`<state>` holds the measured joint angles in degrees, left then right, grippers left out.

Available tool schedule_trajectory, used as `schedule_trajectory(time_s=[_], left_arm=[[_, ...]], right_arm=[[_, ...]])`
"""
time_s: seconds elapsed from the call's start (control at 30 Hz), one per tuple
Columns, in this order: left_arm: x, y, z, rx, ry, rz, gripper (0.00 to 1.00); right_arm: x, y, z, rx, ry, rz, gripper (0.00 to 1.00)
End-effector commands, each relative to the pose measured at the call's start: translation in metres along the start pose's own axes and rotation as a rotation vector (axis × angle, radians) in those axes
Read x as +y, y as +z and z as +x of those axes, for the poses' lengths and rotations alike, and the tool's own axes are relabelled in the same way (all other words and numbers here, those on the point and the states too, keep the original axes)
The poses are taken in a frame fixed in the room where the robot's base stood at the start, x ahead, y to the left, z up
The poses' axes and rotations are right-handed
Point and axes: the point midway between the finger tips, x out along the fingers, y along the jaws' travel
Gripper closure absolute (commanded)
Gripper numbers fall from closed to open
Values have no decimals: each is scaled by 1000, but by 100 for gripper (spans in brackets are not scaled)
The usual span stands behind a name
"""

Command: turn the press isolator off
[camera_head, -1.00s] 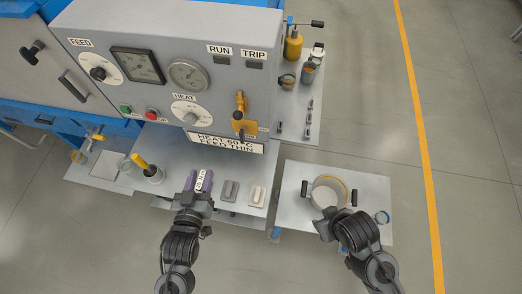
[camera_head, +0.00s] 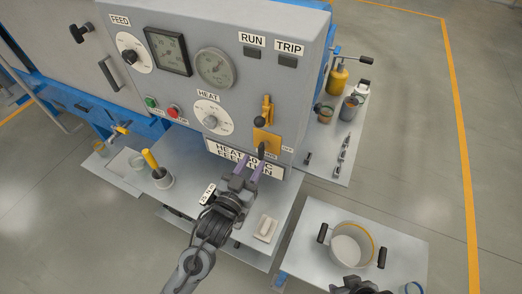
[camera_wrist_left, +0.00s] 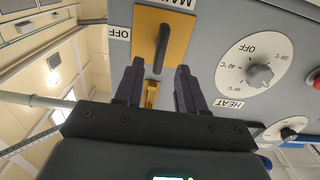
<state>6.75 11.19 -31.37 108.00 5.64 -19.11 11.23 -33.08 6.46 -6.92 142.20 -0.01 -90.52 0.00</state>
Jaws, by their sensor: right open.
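The press isolator is a yellow plate (camera_head: 268,138) with a dark lever (camera_head: 262,150) at the lower right of the grey panel. In the left wrist view the yellow plate (camera_wrist_left: 178,45) and lever (camera_wrist_left: 160,48) show close up, with the lever along the plate's middle and an OFF label (camera_wrist_left: 119,33) beside it. My left gripper (camera_head: 250,170) is just below the plate. In the left wrist view its two fingers (camera_wrist_left: 158,88) are apart, with the lever's end between their tips; contact cannot be told. My right gripper (camera_head: 352,286) is partly cut off at the bottom edge.
A brass valve (camera_head: 267,106) with a dark knob sits just above the isolator. The HEAT dial (camera_head: 211,118) is to its left, and a sign (camera_head: 228,152) lies below. A pot (camera_head: 351,246) stands on the right table (camera_head: 310,225).

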Motion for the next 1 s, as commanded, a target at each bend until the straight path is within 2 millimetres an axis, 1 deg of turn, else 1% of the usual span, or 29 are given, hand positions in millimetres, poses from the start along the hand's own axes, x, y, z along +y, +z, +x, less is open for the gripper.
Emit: schedule_trajectory(time_s=[0.03, 0.2, 0.4, 0.57, 0.83, 0.87, 1.0], left_arm=[[0, -1, 10, 2, 0, 0, 61], [0, -1, 36, 1, 0, 1, 61], [0, 0, 55, 0, -1, 1, 61], [0, 0, 62, 0, 0, 0, 61], [0, 0, 62, -1, 0, 0, 61], [0, 0, 62, -1, 0, 0, 64], [0, 0, 62, -1, -1, 0, 85]], right_arm=[[0, 0, 0, -1, 1, -1, 57], [2, 2, 2, -4, 7, -8, 57], [3, 3, 3, -6, 10, -12, 57], [3, 3, 3, -7, 9, -11, 57], [2, 3, 3, -6, 5, -5, 57], [1, 3, 3, -6, 4, -5, 57], [1, 3, 3, -6, 2, -2, 57]])
